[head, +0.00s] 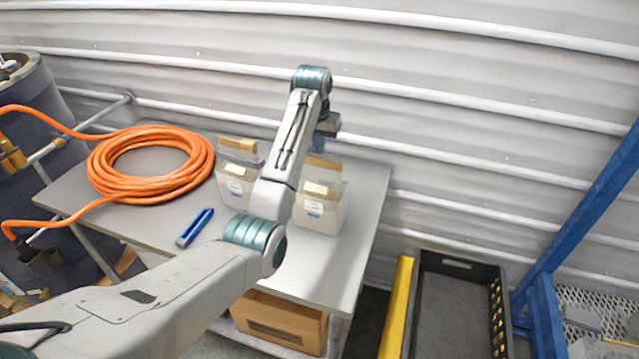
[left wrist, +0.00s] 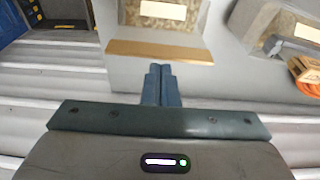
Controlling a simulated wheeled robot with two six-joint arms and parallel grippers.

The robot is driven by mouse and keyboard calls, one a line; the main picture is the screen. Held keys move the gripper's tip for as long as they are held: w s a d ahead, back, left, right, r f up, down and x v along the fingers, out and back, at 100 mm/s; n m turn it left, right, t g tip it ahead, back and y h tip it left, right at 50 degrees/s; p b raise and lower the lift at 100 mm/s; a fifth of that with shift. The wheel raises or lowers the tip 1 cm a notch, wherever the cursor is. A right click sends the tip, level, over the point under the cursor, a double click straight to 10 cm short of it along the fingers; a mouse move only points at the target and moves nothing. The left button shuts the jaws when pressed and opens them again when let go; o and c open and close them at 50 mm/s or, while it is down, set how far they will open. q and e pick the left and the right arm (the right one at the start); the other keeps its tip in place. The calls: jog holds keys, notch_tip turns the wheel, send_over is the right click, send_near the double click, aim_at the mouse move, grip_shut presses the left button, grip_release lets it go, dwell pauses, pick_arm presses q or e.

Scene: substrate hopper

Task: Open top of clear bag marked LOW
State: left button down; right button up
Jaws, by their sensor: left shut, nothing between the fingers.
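Two clear bags with tan contents, white labels and tan top strips stand on the grey table; the left bag (head: 236,186) and the right bag (head: 318,212) show in the head view. The label writing is too small to read, so I cannot tell which is LOW. My left gripper (head: 322,150) is above and behind the right bag, partly hidden by my arm. In the left wrist view its fingers (left wrist: 158,74) are shut and empty, close to the tan top strip (left wrist: 160,50) of the nearer bag; contact is unclear. My right gripper is out of view.
A coiled orange hose (head: 150,165) and a blue tool (head: 195,227) lie on the table (head: 345,255). A corrugated wall (head: 480,110) stands close behind. A cardboard box (head: 280,322) sits below. A black crate (head: 455,310), yellow bar (head: 396,310) and blue frame (head: 580,240) stand right.

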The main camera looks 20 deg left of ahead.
pick_arm(q)
jog(key=shift+f, duration=0.75)
jog(key=shift+r, duration=0.3)
jog(key=shift+w, duration=0.1)
dwell(0.5)
jog(key=shift+w+d, duration=0.1)
jog(key=shift+w, duration=1.15)
jog(key=shift+f, duration=0.4)
jog(key=shift+f, duration=0.25)
jog(key=shift+s, duration=0.1)
